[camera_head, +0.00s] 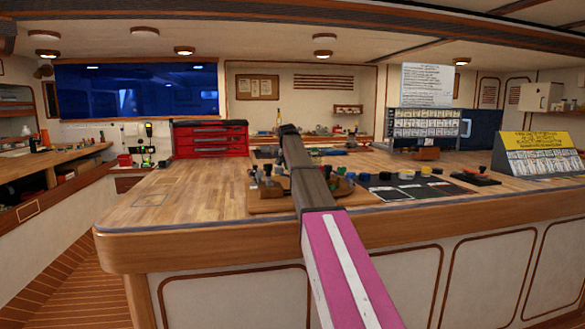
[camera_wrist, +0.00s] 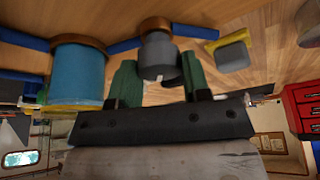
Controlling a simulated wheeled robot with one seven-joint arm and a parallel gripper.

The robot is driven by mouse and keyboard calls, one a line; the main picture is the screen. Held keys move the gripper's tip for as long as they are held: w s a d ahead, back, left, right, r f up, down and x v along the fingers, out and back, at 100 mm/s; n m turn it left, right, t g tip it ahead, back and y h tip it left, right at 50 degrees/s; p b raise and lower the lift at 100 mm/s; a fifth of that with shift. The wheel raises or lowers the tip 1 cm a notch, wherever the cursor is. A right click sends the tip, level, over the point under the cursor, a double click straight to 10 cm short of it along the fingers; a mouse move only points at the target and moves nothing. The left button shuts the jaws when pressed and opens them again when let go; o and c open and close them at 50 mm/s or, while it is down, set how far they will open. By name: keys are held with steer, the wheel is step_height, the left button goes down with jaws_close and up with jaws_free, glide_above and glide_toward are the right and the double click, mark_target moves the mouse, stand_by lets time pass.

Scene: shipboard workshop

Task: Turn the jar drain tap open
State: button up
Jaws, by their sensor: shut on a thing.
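In the wrist view, my gripper (camera_wrist: 160,72) has green fingers on both sides of a grey round knob (camera_wrist: 160,58) with a copper-coloured cap. It is shut on this knob, which looks like the drain tap. Blue pipe pieces (camera_wrist: 124,46) run out from both sides of the knob. A blue jar-like cylinder (camera_wrist: 78,78) with a copper-brown rim is at the left, close to the left finger. In the head view my arm crosses the picture and hides the gripper and the tap. I cannot tell how far the tap is turned.
The wooden counter (camera_head: 165,200) has free room at its left. A grey block (camera_wrist: 232,56) and a yellow bar are right of the tap. A red tool chest (camera_head: 210,140) stands at the back. Black mats (camera_head: 398,193) and a yellow-topped chart stand (camera_head: 535,140) are to the right.

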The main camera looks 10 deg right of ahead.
steer(key=m+g+h, duration=0.1)
steer(key=m, duration=0.3)
steer(key=shift+w+m, duration=0.1)
steer(key=shift+m, duration=0.2)
steer(key=shift+a+m+g+h, duration=0.1)
steer(key=shift+m+g+h, duration=0.25)
steer(key=shift+m, duration=0.65)
steer(key=shift+m+g+h, duration=0.15)
steer(key=shift+m+g, duration=0.4)
steer(key=shift+m, duration=0.45)
steer(key=o, duration=0.9)
steer(key=shift+r, duration=0.15)
steer(key=v, duration=1)
steer(key=shift+a+r, duration=0.15)
steer(key=shift+r, duration=0.15)
